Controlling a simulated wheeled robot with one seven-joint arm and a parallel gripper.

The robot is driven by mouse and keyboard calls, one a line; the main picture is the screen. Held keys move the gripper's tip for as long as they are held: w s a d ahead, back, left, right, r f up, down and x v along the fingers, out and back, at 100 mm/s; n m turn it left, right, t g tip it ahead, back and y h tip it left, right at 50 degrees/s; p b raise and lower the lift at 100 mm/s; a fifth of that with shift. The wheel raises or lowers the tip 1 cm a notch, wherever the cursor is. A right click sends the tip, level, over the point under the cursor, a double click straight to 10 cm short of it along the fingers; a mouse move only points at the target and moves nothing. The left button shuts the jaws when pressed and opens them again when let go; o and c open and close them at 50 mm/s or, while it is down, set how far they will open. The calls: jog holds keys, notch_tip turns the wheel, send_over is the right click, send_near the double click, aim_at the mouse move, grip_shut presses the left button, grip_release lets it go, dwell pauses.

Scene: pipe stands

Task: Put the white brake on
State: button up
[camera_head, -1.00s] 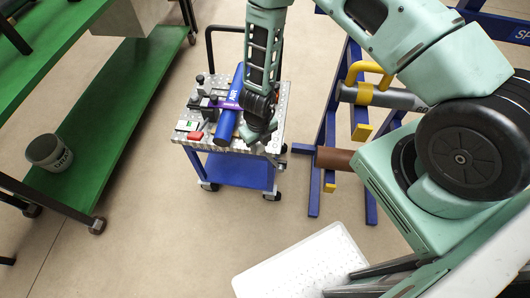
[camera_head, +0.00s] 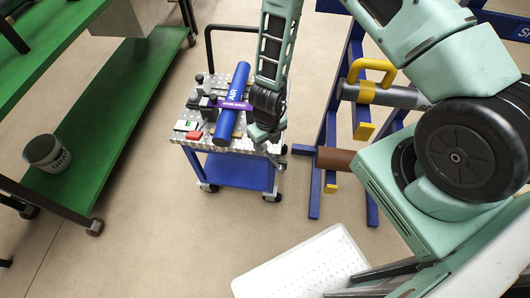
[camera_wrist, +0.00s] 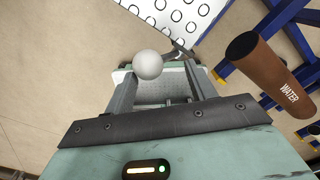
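A white ball knob on a thin grey lever, likely the white brake (camera_wrist: 148,65), shows in the wrist view between my gripper's two fingers. My gripper (camera_wrist: 160,78) is open, with the fingers apart on either side of the knob. Whether either finger touches it I cannot tell. In the head view my gripper (camera_head: 264,132) points down at the right front edge of the small blue cart (camera_head: 240,171). The knob is not clear there.
A blue AIR pipe (camera_head: 226,122) with a purple band lies on the cart's top, beside a red block (camera_head: 194,136). A brown WATER pipe (camera_wrist: 270,66) sticks out from the blue stand (camera_head: 315,185) to the right. Green shelving (camera_head: 92,140) stands left. Floor lies between.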

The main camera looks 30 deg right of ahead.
notch_tip(320, 180, up, 7)
jog(key=p, duration=0.6)
dwell(0.4)
dwell(0.3)
jog(key=shift+w+a+r, duration=0.1)
jog(key=shift+r, duration=0.05)
jog(key=s+a+r+n+y, duration=0.1)
jog(key=a+r+n+y, duration=0.1)
jog(key=a+r+n, duration=0.6)
jog(key=s+a+r+n+y, duration=0.15)
jog(key=a+r+n, duration=0.25)
jog(key=r+n, duration=0.7)
jog(key=s+d+r+n+h, duration=0.3)
jog(key=s+r+n, duration=1.3)
jog(key=n, duration=0.6)
jog(key=shift+d+r+n, duration=0.15)
jog(key=shift+d+n, duration=0.25)
